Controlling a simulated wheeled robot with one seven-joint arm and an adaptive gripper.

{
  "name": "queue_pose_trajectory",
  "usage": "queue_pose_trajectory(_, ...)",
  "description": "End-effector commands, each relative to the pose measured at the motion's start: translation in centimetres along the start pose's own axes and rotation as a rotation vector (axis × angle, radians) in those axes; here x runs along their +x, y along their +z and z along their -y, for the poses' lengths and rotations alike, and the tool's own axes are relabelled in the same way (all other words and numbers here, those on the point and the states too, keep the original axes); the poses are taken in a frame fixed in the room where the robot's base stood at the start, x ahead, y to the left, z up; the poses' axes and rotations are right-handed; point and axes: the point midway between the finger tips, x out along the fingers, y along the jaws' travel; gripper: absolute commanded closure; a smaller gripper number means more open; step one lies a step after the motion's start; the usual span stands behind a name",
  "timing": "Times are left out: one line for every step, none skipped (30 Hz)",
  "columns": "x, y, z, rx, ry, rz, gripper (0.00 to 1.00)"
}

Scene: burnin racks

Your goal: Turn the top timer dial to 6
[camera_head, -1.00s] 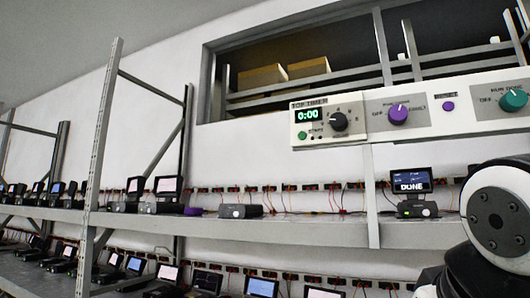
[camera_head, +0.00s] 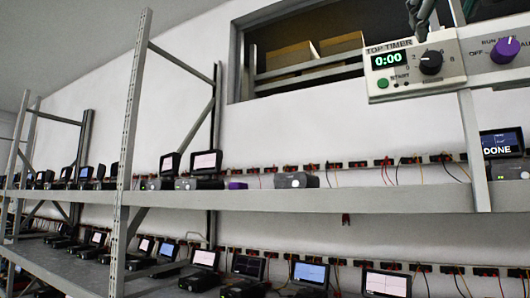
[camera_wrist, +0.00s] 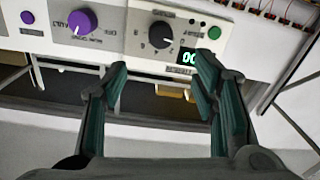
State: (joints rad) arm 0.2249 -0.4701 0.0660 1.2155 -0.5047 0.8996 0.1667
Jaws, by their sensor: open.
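The top timer dial is a black round knob (camera_head: 431,62) on a white panel (camera_head: 378,93) with numbers around it. Its display (camera_head: 388,59) reads 0:00, and a green START button (camera_head: 382,83) sits below. In the wrist view the panel appears upside down, with the dial (camera_wrist: 160,35) just beyond my gripper (camera_wrist: 163,68). My gripper is open and empty, its two fingers spread to either side below the dial, apparently not touching it. In the head view a dark part of my gripper (camera_head: 422,14) shows above the panel. I cannot tell the dial's exact setting.
A purple RUN knob (camera_head: 505,50) sits right of the dial; it also shows in the wrist view (camera_wrist: 82,21). A grey shelf (camera_head: 350,200) below carries several small devices. A dark recess with boxes (camera_head: 342,43) lies behind the panel. An upright post (camera_head: 473,150) stands below it.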

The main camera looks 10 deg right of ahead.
Motion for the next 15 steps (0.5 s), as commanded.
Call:
queue_pose_trajectory(0.8, 0.1, 0.1, -0.001, -0.001, 0.005, 0.46)
queue_pose_trajectory(1.3, 0.1, 0.1, -0.001, -0.002, 0.004, 0.46)
queue_pose_trajectory(2.1, 0.1, 0.1, -0.002, -0.002, 0.005, 0.46)
queue_pose_trajectory(2.7, 0.1, 0.1, -0.002, -0.002, 0.006, 0.46)
queue_pose_trajectory(3.3, 0.1, 0.1, -0.001, -0.002, 0.005, 0.46)
queue_pose_trajectory(4.1, 0.1, 0.1, -0.002, -0.003, 0.005, 0.46)
queue_pose_trajectory(4.7, 0.1, 0.1, -0.002, -0.003, 0.006, 0.46)
queue_pose_trajectory(5.3, 0.1, 0.1, -0.002, -0.003, 0.005, 0.46)
queue_pose_trajectory(6.1, 0.1, 0.1, -0.002, -0.002, 0.006, 0.46)
queue_pose_trajectory(6.7, 0.1, 0.1, -0.002, -0.002, 0.006, 0.46)
queue_pose_trajectory(7.2, 0.1, 0.1, -0.002, -0.003, 0.005, 0.46)
queue_pose_trajectory(8.0, 0.1, 0.1, -0.002, -0.003, 0.006, 0.46)
queue_pose_trajectory(8.5, 0.1, 0.0, -0.001, -0.002, 0.005, 0.46)
queue_pose_trajectory(9.0, 0.1, 0.0, -0.001, -0.002, 0.005, 0.46)
queue_pose_trajectory(9.6, 0.1, 0.1, -0.001, -0.002, 0.005, 0.46)
